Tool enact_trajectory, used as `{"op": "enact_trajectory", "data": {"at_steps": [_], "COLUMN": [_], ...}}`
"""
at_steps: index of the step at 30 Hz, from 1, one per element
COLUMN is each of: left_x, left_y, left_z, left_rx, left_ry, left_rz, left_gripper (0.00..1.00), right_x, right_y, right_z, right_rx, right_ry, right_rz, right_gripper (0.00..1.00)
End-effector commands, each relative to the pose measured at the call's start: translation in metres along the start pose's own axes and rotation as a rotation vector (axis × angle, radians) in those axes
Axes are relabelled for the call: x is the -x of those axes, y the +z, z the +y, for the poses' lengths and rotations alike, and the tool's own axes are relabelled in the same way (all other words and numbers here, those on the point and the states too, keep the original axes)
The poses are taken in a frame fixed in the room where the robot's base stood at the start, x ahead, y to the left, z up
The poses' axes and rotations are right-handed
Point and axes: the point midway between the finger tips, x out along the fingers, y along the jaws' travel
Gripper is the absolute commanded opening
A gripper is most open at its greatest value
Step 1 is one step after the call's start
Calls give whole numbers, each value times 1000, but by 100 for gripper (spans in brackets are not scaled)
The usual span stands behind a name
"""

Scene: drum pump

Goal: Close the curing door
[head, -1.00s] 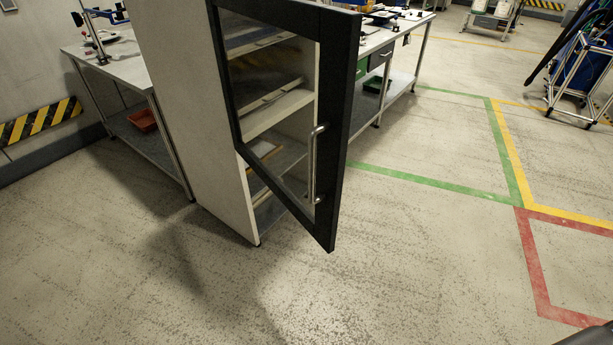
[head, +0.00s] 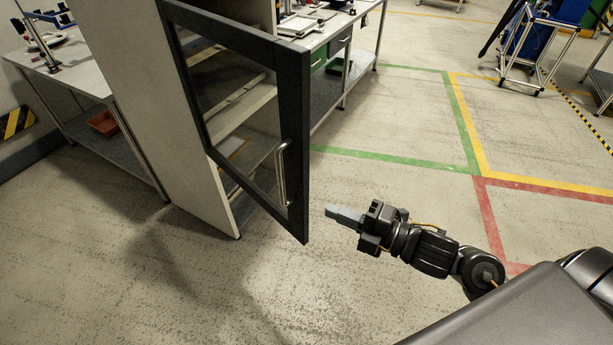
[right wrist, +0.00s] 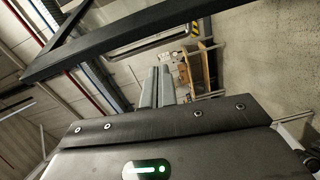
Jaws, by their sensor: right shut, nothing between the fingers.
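The curing door (head: 292,130) is a black-framed glass door on a tall white cabinet (head: 185,120). It stands swung open, with shelves showing through the glass. Its silver bar handle (head: 281,174) is on the outer face near the free edge. My right gripper (head: 330,210) is shut and empty, to the right of the door's lower free corner and apart from it in the picture. In the right wrist view, the gripper fingers (right wrist: 157,86) point toward the dark door frame (right wrist: 140,32) and its handle (right wrist: 150,44). My left gripper is out of view.
A workbench (head: 75,70) with a red bin (head: 104,123) below stands left of the cabinet. Another bench (head: 330,30) stands behind it. The floor in front is clear, with green, yellow and red lines.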

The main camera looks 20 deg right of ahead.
Motion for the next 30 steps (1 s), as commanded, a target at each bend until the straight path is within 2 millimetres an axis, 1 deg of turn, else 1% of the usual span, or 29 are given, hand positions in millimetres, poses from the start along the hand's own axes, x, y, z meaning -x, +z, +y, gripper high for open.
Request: {"op": "enact_trajectory", "data": {"at_steps": [1, 3, 8, 11, 14, 17, 21, 27, 28, 30], "left_x": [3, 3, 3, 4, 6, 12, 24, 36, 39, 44], "left_y": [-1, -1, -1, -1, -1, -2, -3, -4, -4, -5], "left_z": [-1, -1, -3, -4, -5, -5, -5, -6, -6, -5], "left_rx": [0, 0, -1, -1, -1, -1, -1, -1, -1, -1], "left_ry": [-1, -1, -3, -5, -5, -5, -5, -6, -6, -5], "left_rz": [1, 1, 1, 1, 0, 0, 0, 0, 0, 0], "left_gripper": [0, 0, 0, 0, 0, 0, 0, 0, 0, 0], "right_x": [3, 5, 6, 2, -9, -26, -56, -96, -96, -90], "right_y": [-9, -18, -22, -22, -22, -23, -25, -27, -23, -11], "right_z": [13, 21, 25, 26, 27, 30, 32, 32, 32, 32], "right_rx": [42, 79, 101, 98, 96, 94, 91, 91, 94, 97], "right_ry": [11, 20, 26, 28, 30, 32, 31, 29, 25, 22], "right_rz": [21, 39, 49, 47, 47, 47, 47, 47, 46, 46], "right_gripper": [0, 0, 0, 0, 0, 0, 0, 0, 0, 0]}}
